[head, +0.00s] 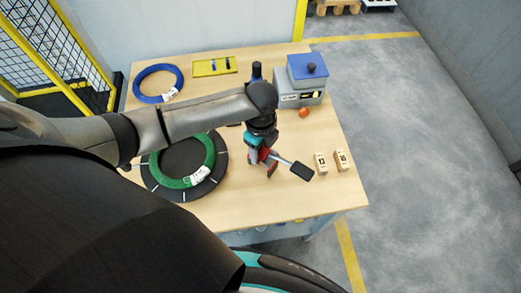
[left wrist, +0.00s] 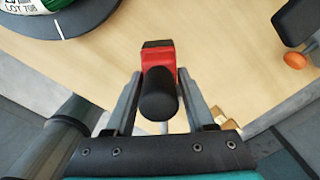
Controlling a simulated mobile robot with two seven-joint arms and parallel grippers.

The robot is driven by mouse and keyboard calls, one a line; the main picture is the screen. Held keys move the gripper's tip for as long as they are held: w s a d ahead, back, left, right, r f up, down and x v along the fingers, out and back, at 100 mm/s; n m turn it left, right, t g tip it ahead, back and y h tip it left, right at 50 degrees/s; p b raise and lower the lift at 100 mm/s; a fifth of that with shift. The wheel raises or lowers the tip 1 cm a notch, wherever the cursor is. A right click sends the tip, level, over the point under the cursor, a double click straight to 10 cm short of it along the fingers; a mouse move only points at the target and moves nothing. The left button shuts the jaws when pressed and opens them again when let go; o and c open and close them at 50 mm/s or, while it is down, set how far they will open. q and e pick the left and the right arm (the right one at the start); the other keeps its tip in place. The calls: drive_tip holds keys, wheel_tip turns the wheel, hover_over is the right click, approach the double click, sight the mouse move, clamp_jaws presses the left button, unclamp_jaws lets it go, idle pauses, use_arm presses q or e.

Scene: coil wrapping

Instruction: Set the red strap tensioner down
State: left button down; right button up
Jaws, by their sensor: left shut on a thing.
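The red strap tensioner (head: 271,163) is in my left gripper (head: 262,146), over the bare wood right of the green coil (head: 210,160). Its grey lever with a black grip (head: 302,171) points right. In the left wrist view, the tensioner's red body (left wrist: 158,55) and black rounded end show between the two fingers of the left gripper (left wrist: 158,92), which are shut on it. I cannot tell whether its underside touches the table (head: 255,205). My right gripper is not in view.
The green coil lies on a dark round plate (head: 160,183). A blue coil (head: 158,83), a yellow tray (head: 214,66) and a grey-blue machine (head: 308,75) stand at the back. The front table area is clear.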

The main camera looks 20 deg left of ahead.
use_arm(q)
drive_tip(key=shift+w+f, duration=0.1)
drive_tip(key=shift+f, duration=0.1)
drive_tip(key=shift+f, duration=0.1)
drive_tip(key=shift+c, duration=1.3)
unclamp_jaws()
drive_tip(key=shift+f, duration=0.1)
wheel_tip(320, 180, up, 12)
drive_tip(key=shift+r+p, duration=0.2)
drive_tip(key=shift+p, duration=0.55)
